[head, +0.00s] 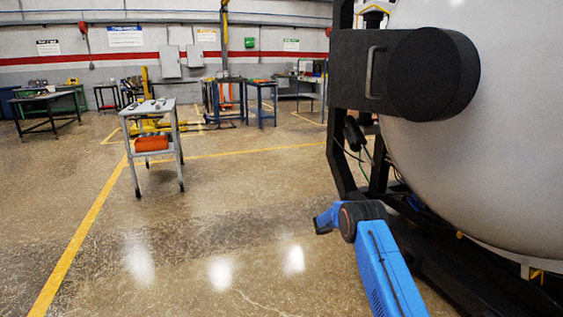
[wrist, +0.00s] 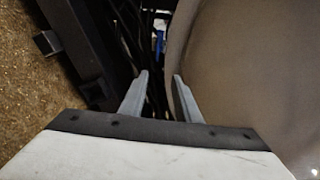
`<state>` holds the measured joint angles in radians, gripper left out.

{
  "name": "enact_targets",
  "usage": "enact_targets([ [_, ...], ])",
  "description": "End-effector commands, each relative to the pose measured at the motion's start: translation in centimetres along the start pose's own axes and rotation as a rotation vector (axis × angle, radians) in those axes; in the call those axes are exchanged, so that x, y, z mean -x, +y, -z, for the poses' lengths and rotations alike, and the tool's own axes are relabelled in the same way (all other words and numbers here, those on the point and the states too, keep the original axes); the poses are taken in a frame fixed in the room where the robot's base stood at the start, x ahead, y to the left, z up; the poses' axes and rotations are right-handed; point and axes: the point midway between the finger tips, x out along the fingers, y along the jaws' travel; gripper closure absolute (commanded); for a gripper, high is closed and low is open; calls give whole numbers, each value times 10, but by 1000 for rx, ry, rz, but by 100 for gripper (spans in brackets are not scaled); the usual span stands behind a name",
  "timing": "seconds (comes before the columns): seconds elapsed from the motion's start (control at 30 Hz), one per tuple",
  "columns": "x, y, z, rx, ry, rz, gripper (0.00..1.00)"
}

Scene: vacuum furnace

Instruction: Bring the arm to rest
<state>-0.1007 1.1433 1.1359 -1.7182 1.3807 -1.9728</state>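My gripper (wrist: 161,80) shows in the wrist view with its two grey fingers apart and nothing between them. Beyond the fingers are dark cables and black frame parts, with the curved grey furnace wall close on the right. In the head view my blue arm (head: 385,270) reaches up from the bottom right, beside the lower part of the furnace (head: 490,150). The fingers cannot be made out in the head view.
The furnace's black frame (head: 340,130) and black round-ended housing (head: 425,75) stand close to my arm. Workbenches line the back. The floor left of my arm is clear.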

Motion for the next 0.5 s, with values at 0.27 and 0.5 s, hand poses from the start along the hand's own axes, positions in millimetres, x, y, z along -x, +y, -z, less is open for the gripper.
enact_targets([
  [0.27,0,-28,1,-75,38,-23,70],
  [0.5,2,-68,6,-185,95,-53,70],
])
